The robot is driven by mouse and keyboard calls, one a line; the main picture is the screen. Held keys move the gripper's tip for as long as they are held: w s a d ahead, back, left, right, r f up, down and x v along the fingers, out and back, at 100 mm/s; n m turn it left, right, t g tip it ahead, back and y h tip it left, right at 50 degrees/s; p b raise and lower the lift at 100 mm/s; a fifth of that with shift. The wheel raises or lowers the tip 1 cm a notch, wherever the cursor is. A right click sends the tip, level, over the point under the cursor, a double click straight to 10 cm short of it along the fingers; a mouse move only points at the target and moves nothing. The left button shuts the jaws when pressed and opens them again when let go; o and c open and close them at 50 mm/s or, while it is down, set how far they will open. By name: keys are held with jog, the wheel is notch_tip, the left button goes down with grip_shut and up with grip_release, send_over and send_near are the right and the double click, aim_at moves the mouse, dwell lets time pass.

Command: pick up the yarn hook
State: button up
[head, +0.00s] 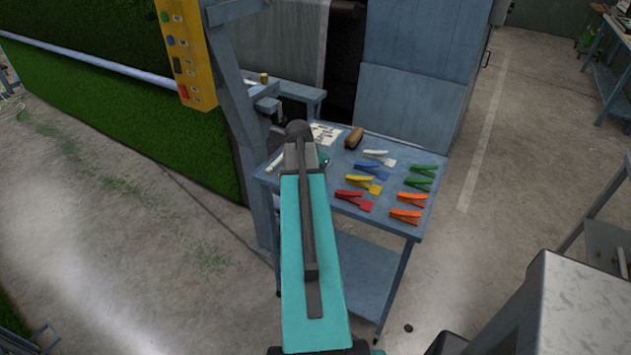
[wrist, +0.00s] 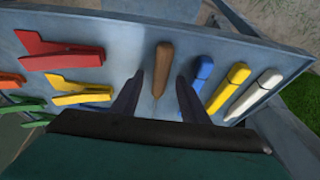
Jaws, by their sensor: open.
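A slim brown wooden piece (wrist: 162,62), which looks like the handle of the yarn hook, lies on the blue-grey table in the wrist view. My gripper (wrist: 158,84) is open, with one dark finger on each side of the piece's tapered end. I cannot tell how far above the table the fingers are. In the head view my teal arm hides this part of the table and the gripper.
Beside the brown piece lie a blue crayon-like stick (wrist: 201,72), a yellow one (wrist: 228,88) and a white one (wrist: 255,95). Several coloured clips (wrist: 62,55) lie on the other side. A wooden brush (head: 354,138) and a paper (head: 325,133) sit at the table's back (head: 395,160).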

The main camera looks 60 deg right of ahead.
jog(key=shift+f, duration=0.1)
jog(key=shift+c, duration=0.5)
grip_shut()
jog(key=shift+r, duration=0.25)
jog(key=shift+r+b, duration=0.95)
jog(key=shift+r, duration=0.7)
jog(key=s+a+b, duration=0.3)
jog(key=a+b, duration=0.2)
jog(key=a, duration=0.5)
jog(key=shift+s+r, duration=0.35)
jog(key=shift+b, duration=0.55)
jog(key=b, duration=0.3)
jog(key=shift+a, duration=0.35)
